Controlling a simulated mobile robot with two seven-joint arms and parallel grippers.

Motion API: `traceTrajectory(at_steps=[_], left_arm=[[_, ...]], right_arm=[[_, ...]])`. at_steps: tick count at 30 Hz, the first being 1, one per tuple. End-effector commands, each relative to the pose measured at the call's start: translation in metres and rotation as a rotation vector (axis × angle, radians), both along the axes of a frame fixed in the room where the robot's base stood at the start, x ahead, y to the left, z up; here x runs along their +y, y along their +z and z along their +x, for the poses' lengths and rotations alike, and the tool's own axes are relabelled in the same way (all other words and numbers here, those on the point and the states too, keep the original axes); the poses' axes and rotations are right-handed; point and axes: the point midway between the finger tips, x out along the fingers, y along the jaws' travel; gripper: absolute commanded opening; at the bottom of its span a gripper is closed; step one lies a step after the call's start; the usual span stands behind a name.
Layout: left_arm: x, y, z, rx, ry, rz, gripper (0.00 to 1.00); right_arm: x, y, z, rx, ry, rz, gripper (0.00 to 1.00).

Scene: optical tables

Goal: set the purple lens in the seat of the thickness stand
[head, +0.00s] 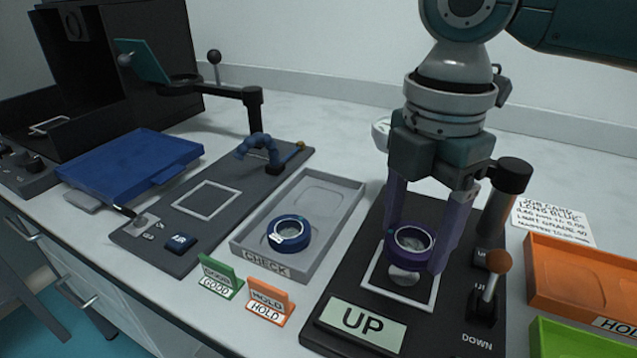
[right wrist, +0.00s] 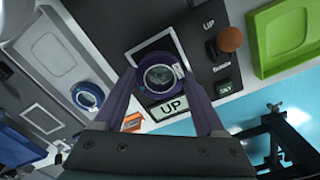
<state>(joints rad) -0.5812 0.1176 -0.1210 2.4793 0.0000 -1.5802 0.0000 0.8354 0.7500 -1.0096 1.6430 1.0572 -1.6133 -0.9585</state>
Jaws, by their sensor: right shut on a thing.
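The purple lens (head: 408,259) is a short purple ring with clear glass. My right gripper (head: 415,252) is shut on it, one finger on each side, in the head view. The lens is level or nearly so, over the white square outline of the dark thickness stand (head: 450,215). A pale round seat (head: 404,277) shows just below it, partly hidden by the lens. I cannot tell whether they touch. In the right wrist view the lens (right wrist: 161,94) sits between the fingertips, with the stand (right wrist: 150,30) behind it. My left gripper is not in view.
An UP sign (head: 362,320) stands at the stand's front, a lever with an orange knob (head: 498,262) at its right. The grey CHECK tray (head: 335,215) to the left holds a blue lens (head: 289,234). Orange (head: 590,285) and green (head: 570,340) trays lie right.

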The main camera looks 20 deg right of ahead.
Motion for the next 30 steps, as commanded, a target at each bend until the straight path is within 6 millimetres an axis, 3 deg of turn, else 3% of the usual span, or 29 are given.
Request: traceTrajectory(at_steps=[6,29,30], left_arm=[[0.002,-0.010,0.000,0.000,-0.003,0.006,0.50],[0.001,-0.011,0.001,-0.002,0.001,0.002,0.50],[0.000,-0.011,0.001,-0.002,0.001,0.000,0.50]], right_arm=[[0.000,-0.035,-0.001,0.003,0.000,0.000,0.06],[-0.001,-0.051,-0.002,0.003,0.001,-0.006,0.06],[-0.002,-0.052,-0.002,0.004,0.001,-0.007,0.77]])
